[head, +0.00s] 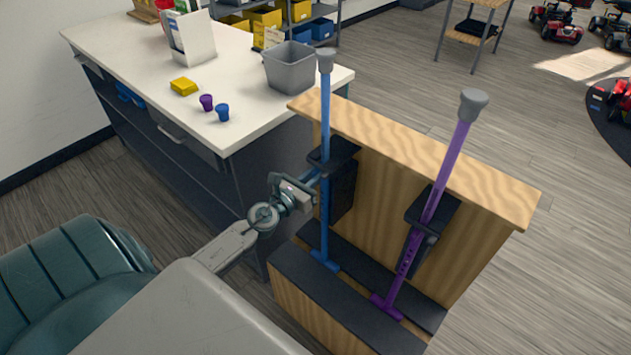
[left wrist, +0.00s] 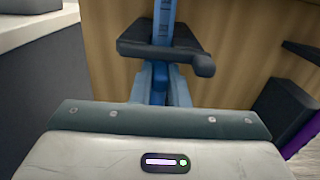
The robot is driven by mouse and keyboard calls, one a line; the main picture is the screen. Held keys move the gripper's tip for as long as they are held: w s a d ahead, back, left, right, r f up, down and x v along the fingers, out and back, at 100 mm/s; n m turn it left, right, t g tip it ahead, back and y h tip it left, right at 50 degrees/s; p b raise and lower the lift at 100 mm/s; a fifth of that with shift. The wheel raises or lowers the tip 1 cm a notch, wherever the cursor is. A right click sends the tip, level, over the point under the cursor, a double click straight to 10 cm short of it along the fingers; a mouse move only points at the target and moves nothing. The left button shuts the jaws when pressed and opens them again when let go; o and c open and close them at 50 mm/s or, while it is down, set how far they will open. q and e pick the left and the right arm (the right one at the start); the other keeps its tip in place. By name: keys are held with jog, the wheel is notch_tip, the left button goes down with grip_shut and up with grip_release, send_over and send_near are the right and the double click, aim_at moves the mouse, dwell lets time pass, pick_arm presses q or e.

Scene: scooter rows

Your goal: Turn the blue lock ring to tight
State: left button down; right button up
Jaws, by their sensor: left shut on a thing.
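A blue pole (head: 325,110) with a grey top cap stands upright in a wooden stand (head: 420,165), passing a black holder (head: 340,152). My left gripper (head: 314,179) is shut at the pole just below this holder. In the left wrist view, the blue pole (left wrist: 165,14) rises behind the black holder (left wrist: 158,50), and the blue lock ring (left wrist: 160,78) shows partly below it, above my gripper's body. My right gripper is not in view.
A purple pole (head: 445,165) leans in the stand's right side. A white counter (head: 150,62) at left bears a grey bin (head: 290,68), a yellow block (head: 184,87), a purple cup (head: 206,102) and a blue cup (head: 223,112).

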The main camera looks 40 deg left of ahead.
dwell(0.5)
pick_arm(q)
jog(key=c, duration=1.4)
grip_release()
jog(key=s+b, duration=0.4)
jog(key=s, duration=0.6)
jog(key=shift+s+a+f+b, duration=0.15)
jog(key=shift+s+a+b, duration=0.2)
jog(key=shift+a+b, duration=0.05)
